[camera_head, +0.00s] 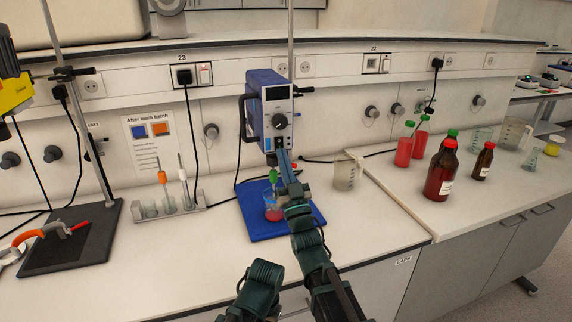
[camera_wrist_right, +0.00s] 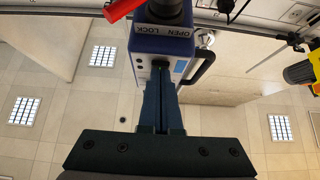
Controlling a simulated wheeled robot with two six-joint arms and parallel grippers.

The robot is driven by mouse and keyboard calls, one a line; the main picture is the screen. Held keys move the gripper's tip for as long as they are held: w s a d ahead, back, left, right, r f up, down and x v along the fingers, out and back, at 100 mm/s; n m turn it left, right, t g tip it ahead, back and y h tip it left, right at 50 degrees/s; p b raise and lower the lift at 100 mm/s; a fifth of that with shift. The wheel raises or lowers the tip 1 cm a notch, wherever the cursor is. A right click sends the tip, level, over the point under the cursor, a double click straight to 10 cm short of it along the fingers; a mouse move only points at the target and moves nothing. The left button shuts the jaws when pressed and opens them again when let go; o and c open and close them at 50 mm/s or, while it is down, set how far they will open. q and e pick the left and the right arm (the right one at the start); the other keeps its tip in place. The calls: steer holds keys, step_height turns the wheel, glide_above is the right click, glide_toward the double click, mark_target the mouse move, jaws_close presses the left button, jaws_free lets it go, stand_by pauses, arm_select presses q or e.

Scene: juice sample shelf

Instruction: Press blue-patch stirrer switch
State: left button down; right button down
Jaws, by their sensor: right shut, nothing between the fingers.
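The blue stirrer (camera_head: 268,108) hangs on a rod over a blue base plate (camera_head: 252,226), with a dark display and knob on its pale front. My right gripper (camera_head: 282,158) is shut and empty, its fingers pointing up at the stirrer's lower front. In the right wrist view, the shut fingertips (camera_wrist_right: 161,78) lie close below the stirrer body (camera_wrist_right: 160,42). A light-blue patch (camera_wrist_right: 181,66) shows just right of the fingertips. Dark parts beside it may be the switch; the fingers partly cover them, and I cannot tell whether they touch. My left gripper is not in view.
A beaker with red liquid (camera_head: 272,213) stands under the stirrer, partly behind my right arm. An empty beaker (camera_head: 344,174) stands to the right. A sign with blue and orange squares (camera_head: 148,143) hangs at left. Bare counter lies in front, left of the base plate.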

steer(key=shift+f, duration=0.15)
steer(key=b+v, duration=0.8)
steer(key=v, duration=0.4)
steer(key=shift+f+b, duration=0.35)
steer(key=shift+f, duration=0.05)
